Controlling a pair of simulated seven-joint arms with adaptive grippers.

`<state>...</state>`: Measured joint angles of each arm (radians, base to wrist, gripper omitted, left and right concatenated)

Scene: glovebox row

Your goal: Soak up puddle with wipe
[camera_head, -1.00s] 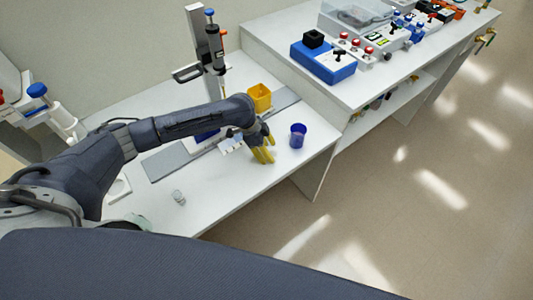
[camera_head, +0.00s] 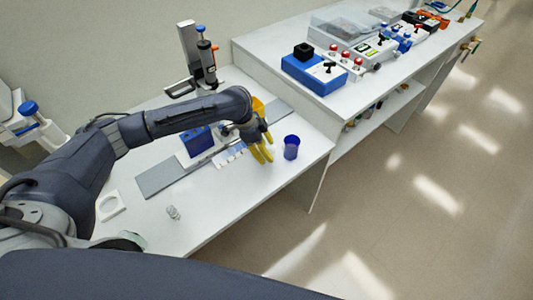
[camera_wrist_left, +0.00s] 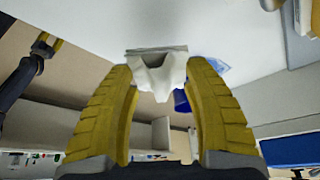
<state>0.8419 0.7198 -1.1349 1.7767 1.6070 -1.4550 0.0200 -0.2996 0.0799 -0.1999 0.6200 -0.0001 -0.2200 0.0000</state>
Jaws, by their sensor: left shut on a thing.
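My left gripper (camera_head: 263,151) hangs over the white bench with its yellow fingers pointing down, left of a dark blue cup (camera_head: 291,148). In the left wrist view, the left gripper (camera_wrist_left: 163,85) is shut on a white crumpled wipe (camera_wrist_left: 158,76) between its fingertips. A pale blue patch (camera_wrist_left: 219,66), apparently the puddle, lies on the white surface beside the right finger in that view, partly hidden by it. I cannot tell whether the wipe touches the surface. The wipe is not clear in the head view.
A blue box (camera_head: 197,141) is under the forearm. A pipette stand (camera_head: 190,45) rises at the back. A small clear item (camera_head: 173,212) lies near the front. A higher bench (camera_head: 330,100) borders the right.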

